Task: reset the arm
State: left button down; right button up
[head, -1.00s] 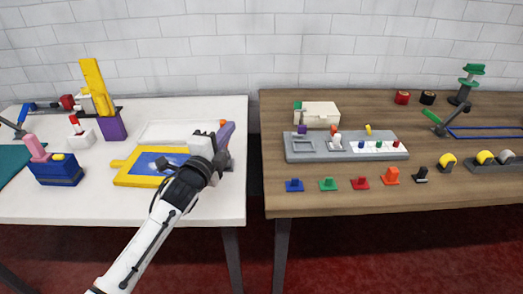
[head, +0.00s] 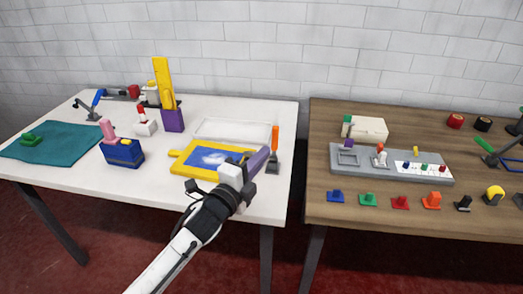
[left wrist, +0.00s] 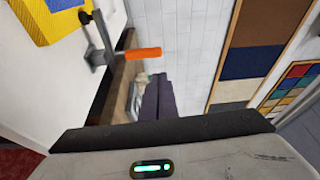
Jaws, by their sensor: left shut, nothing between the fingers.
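My left gripper (head: 262,156) reaches over the right part of the white table (head: 70,176), with its dark purple fingers closed together and nothing between them. The fingers also show closed in the left wrist view (left wrist: 158,98). In the head view they overlap the right end of the yellow frame with a blue-and-white panel (head: 207,159). I cannot tell their height above it. An upright orange-handled tool (head: 275,140) on a dark base stands just right of the fingertips. Its orange handle shows in the left wrist view (left wrist: 143,54). My right gripper is not in view.
A white tray (head: 205,130) lies behind the frame. A blue box with a pink piece (head: 122,152), a purple-and-yellow stand (head: 172,118) and a teal cloth (head: 55,150) are to the left. A wooden table (head: 320,200) with a grey board stands right, across a gap.

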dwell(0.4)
pick_arm(q)
jog(key=s+a+f+n+y, duration=0.1)
jog(key=s+f+n, duration=0.1)
jog(key=s+a+f+n+g+y, duration=0.1)
jog(key=a+f+n, duration=0.1)
jog(key=s+a+f+n+y, duration=0.1)
jog(key=s+f+n, duration=0.1)
jog(key=shift+s+a+f+g+y, duration=0.25)
jog(key=shift+s+f+g+y, duration=0.05)
jog(key=shift+s+g, duration=0.1)
jog(key=s+a+f+n+g+y, duration=0.1)
jog(key=s+a+f+n+g, duration=0.3)
jog(key=s, duration=0.8)
jog(key=s+a+f+n+g+y, duration=0.25)
jog(key=s+a+n, duration=0.3)
jog(key=s, duration=0.65)
jog(key=s+a+f+n+g+y, duration=0.1)
jog(key=s+a+f+n+g, duration=0.3)
jog(key=s, duration=0.7)
jog(key=w+d+f+t+h, duration=0.1)
jog(key=w+d+f+t, duration=0.1)
jog(key=f, duration=0.3)
jog(key=w+d+f+n+t+h, duration=0.1)
jog(key=w+d+f+t, duration=0.1)
jog(key=f, duration=0.4)
jog(key=shift+d+f, duration=0.25)
jog(key=shift+d, duration=0.25)
